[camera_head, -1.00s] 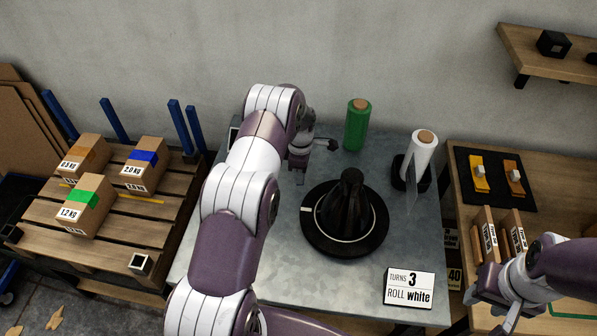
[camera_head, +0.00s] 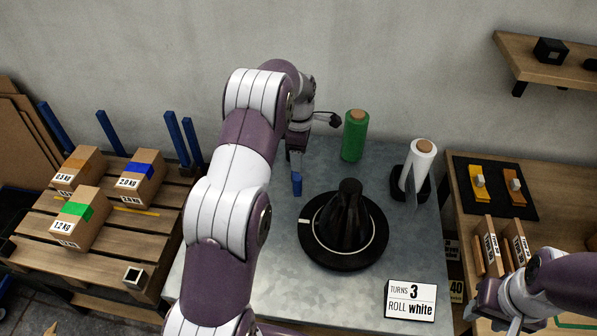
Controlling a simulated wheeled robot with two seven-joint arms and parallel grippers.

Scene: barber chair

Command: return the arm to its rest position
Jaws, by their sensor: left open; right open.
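My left arm reaches in from the bottom and bends over the grey metal table (camera_head: 270,300). Its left gripper (camera_head: 297,178) points down above the table, behind and left of the black turntable. A small blue piece shows at its tip; I cannot tell whether it is part of the finger. The gap between its fingers is hard to see from here. My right gripper (camera_head: 484,318) is open at the lower right, beside the wooden bench. I see nothing held in it.
The black turntable (camera_head: 376,250) carries a dark cone. A green roll (camera_head: 355,136) and a white roll (camera_head: 418,165) stand behind it. A sign reading turns 3, roll white (camera_head: 410,299) is at the front. Boxes sit on a pallet (camera_head: 120,235) at left. A shelf (camera_head: 540,66) is at upper right.

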